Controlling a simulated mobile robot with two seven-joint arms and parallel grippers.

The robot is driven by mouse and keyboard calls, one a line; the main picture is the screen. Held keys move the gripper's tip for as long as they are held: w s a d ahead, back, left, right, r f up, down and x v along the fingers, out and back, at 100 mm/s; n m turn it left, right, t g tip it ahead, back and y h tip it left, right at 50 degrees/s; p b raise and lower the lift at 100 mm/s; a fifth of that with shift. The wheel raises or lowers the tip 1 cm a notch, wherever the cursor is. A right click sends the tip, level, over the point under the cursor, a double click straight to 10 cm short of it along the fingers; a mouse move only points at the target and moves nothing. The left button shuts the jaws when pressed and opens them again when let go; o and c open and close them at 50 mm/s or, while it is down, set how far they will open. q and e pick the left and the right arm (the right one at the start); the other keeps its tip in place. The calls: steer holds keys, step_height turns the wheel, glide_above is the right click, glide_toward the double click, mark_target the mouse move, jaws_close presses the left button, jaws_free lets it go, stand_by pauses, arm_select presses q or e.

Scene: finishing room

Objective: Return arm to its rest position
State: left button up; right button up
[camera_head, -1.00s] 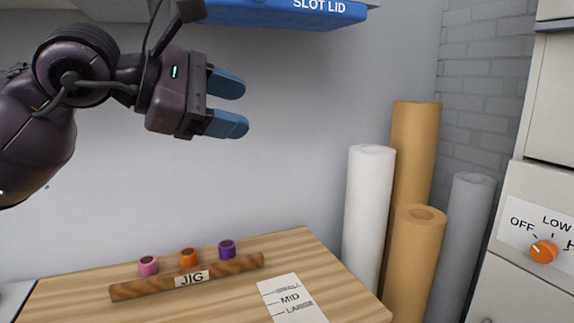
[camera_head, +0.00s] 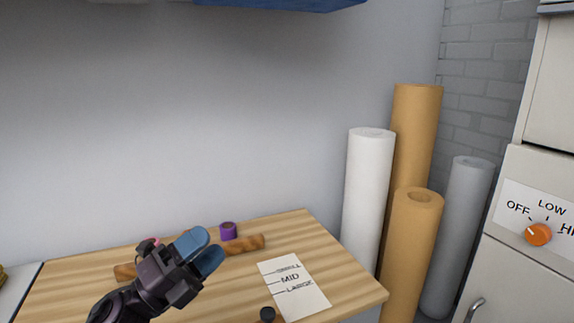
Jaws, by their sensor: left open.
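My left gripper (camera_head: 206,250) is low in the head view, over the left part of the wooden table (camera_head: 345,283). Its two blue fingers point up and to the right, and nothing shows between them. The gripper covers the middle of the brown wooden jig bar (camera_head: 248,243) and its label. A purple ring-like piece (camera_head: 228,231) stands behind the bar, just right of the fingers. My right gripper is not in view.
A white card (camera_head: 293,287) marked small, mid and large lies on the table. A small dark knob (camera_head: 267,314) shows at the bottom edge. White (camera_head: 368,200), tan and grey rolls stand right of the table. A cabinet with an orange dial (camera_head: 538,235) is far right. A blue bin (camera_head: 280,4) hangs above.

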arm_select(q)
steer(key=s+a+f+n+t+y, duration=0.1)
steer(key=s+a+f+n+y, duration=0.15)
steer(key=f+n+y, duration=0.35)
steer(key=s+a+f+n+t+y, duration=0.2)
steer(key=a+f+n+y, duration=0.2)
steer(key=f+n, duration=0.45)
steer(key=s+a+f+n+t+y, duration=0.1)
steer(key=s+a+f+n+y, duration=0.1)
steer(key=a+f+n+y, duration=0.4)
steer(key=s+a+f+n+g+y, duration=0.1)
steer(key=s+f+n+g+y, duration=0.1)
steer(key=s+f+n+g, duration=0.4)
steer(key=s+f+n, duration=0.4)
steer(key=s+f, duration=0.6)
steer(key=f, duration=0.1)
steer(key=shift+s+a+f+g+y, duration=0.2)
steer(key=shift+s+f+g+y, duration=0.1)
steer(key=shift+f+y, duration=0.1)
